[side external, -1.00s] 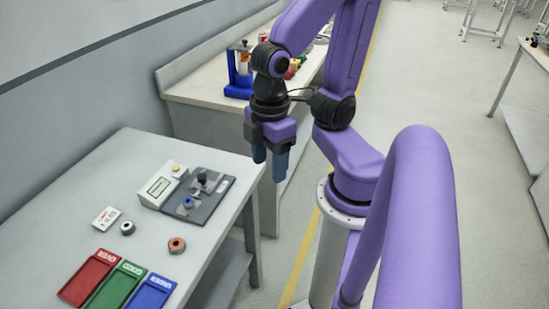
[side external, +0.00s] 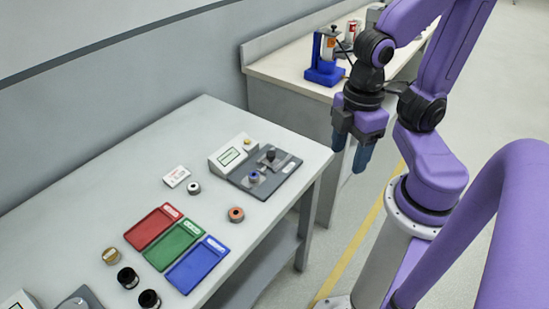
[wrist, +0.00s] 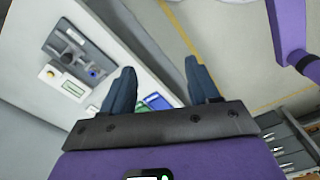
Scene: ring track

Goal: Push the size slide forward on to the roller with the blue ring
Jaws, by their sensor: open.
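The grey gauge base (side external: 287,174) with a white readout unit (side external: 232,153) stands at the far right corner of the white table. I cannot tell which part is the size slide. In the wrist view the base (wrist: 65,45) and the blue ring (wrist: 92,73) show at the upper left. My gripper (side external: 353,157) is open and empty, pointing down off the table's right side, well apart from the base. Its two fingers (wrist: 160,82) are spread in the wrist view.
Red (side external: 152,228), green (side external: 174,245) and blue (side external: 197,264) trays lie mid-table. An orange-red ring (side external: 236,214), a grey ring (side external: 194,187) and a white card (side external: 176,176) lie loose nearby. Several other rings lie at the front. A second bench (side external: 285,72) stands behind.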

